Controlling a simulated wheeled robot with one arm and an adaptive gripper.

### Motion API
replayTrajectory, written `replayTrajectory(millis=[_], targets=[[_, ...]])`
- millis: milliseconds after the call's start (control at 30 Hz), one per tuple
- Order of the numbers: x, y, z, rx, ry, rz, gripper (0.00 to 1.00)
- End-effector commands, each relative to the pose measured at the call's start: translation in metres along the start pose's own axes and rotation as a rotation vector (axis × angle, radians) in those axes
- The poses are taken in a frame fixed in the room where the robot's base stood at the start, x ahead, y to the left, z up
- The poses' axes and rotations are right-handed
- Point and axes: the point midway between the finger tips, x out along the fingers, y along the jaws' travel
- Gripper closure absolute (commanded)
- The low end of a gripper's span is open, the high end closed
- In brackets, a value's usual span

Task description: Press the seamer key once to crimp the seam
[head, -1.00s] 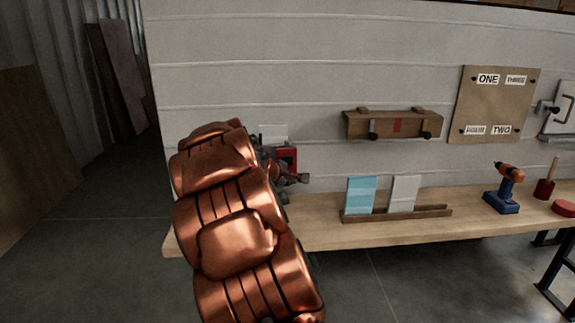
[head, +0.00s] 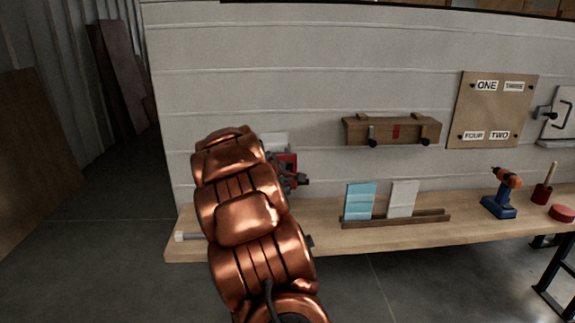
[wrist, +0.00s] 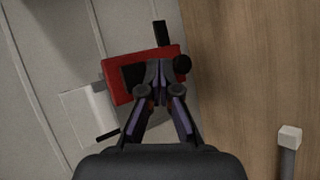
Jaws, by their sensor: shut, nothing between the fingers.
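A red seamer unit (wrist: 118,85) shows in the wrist view with a dark square on its face, which I take for the key (wrist: 133,76). A round black knob and a black bar are at its right and top edges. My gripper (wrist: 158,72) is shut and empty, its fingertips in front of the red unit beside the dark square. They partly cover it, and I cannot tell whether they touch it. In the head view the red unit (head: 291,160) shows just right of my copper arm, which hides much of it and the gripper.
A pale plate (wrist: 90,113) adjoins the red unit. A grey rod with a white end (wrist: 289,137) lies on the wooden bench (head: 330,237). Farther right are a wooden wall box (head: 392,131), two panels in a rack, a drill (head: 503,192) and a label board (head: 497,110).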

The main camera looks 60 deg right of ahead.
Motion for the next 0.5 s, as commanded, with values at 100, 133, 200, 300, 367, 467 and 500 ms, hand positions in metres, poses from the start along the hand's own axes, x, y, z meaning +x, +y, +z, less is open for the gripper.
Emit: replayTrajectory(millis=[100,133,200,300,367,467,500], targets=[[0.008,0.010,-0.007,0.002,0.001,0.002,1.00],[0.010,0.011,-0.008,0.002,0.001,0.001,1.00],[0.015,0.013,-0.011,0.001,-0.001,-0.001,1.00],[0.020,0.016,-0.014,0.001,-0.001,-0.001,1.00],[0.021,0.017,-0.015,0.002,-0.001,0.001,1.00],[0.022,0.018,-0.016,0.002,0.000,0.001,1.00],[0.022,0.018,-0.016,0.002,0.000,0.002,1.00]])
